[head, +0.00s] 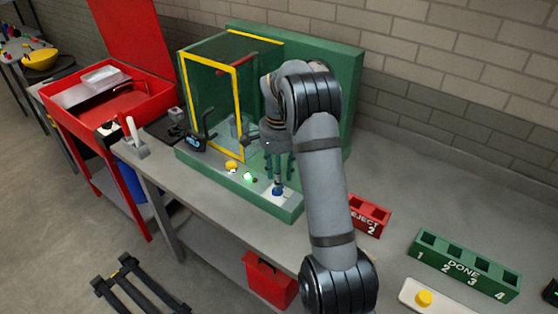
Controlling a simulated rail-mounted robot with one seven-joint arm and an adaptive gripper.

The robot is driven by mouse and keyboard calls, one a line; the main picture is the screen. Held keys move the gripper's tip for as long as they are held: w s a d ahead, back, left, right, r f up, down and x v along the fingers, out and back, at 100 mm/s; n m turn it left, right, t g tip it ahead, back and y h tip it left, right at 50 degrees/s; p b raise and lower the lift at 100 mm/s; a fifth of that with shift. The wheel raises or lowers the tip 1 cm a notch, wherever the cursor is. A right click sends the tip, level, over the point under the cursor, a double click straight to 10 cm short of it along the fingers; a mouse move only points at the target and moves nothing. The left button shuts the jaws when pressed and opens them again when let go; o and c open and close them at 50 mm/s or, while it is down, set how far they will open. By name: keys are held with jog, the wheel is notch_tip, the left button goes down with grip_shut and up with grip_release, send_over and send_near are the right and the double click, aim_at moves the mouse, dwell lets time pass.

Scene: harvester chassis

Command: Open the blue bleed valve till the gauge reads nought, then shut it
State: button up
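The blue bleed valve (278,191) is a small blue knob on a pale plate at the front right of the green machine base (222,180). My gripper (279,178) points down directly above it, its fingertips close to the knob. Whether they touch it is too small to tell, and so is whether the fingers are open or shut. A small black unit with a blue-lit display (194,143) stands at the front left of the machine and may be the gauge. Its reading is not legible.
A yellow-framed guard door (240,100) stands left of my arm. A yellow button (232,166) and a green light (248,177) sit on the base. A red REJECT bin (371,214) and green DONE rack (465,266) lie right. The bench's back right is clear.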

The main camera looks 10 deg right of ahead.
notch_tip(320, 180, up, 8)
jog(key=shift+r, duration=0.2)
dwell(0.4)
notch_tip(320, 180, down, 12)
jog(key=shift+f, duration=0.1)
dwell(0.4)
jog(key=shift+r, duration=0.2)
